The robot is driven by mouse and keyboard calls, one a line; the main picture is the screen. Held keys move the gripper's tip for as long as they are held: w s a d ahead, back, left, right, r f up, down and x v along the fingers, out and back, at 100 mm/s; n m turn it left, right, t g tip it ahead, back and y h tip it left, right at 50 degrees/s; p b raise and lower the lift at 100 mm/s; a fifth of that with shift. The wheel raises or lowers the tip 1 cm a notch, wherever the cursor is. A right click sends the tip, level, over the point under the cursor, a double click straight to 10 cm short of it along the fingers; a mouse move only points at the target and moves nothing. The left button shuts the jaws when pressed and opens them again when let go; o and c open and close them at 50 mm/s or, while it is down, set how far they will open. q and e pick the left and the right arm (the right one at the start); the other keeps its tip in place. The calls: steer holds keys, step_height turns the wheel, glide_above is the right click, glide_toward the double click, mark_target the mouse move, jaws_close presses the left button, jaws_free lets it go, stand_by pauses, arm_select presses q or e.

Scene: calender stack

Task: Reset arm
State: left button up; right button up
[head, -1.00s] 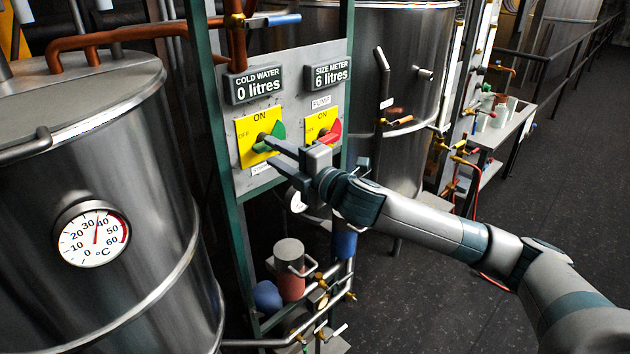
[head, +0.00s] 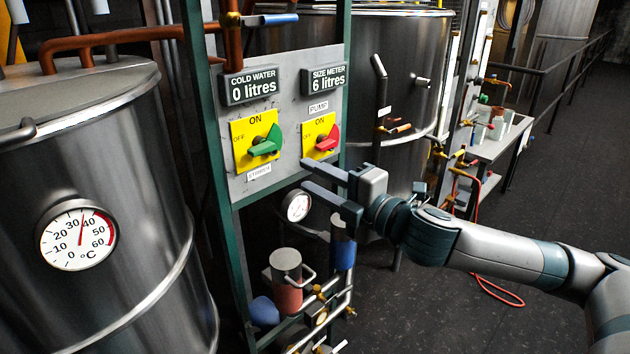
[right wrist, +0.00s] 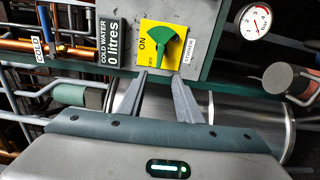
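My right gripper (head: 304,177) is open and empty, just below and in front of the grey control panel (head: 285,95). In the right wrist view its two fingers (right wrist: 162,80) stand apart with nothing between them. Beyond them is the green knob (right wrist: 165,48) on its yellow plate. In the head view the green knob (head: 265,142) lies tilted, its tip to the lower left. The red knob (head: 327,140) on the right plate is also tilted to the lower left. The gripper appears clear of both knobs. My left gripper is not in view.
A large steel tank with a dial (head: 78,238) fills the left. A second tank (head: 400,75) stands behind the panel. A pump (head: 286,278), pipes and valves sit below. A small table (head: 487,147) stands at the right. Open dark floor lies at far right.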

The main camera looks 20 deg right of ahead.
stand_by(0.3)
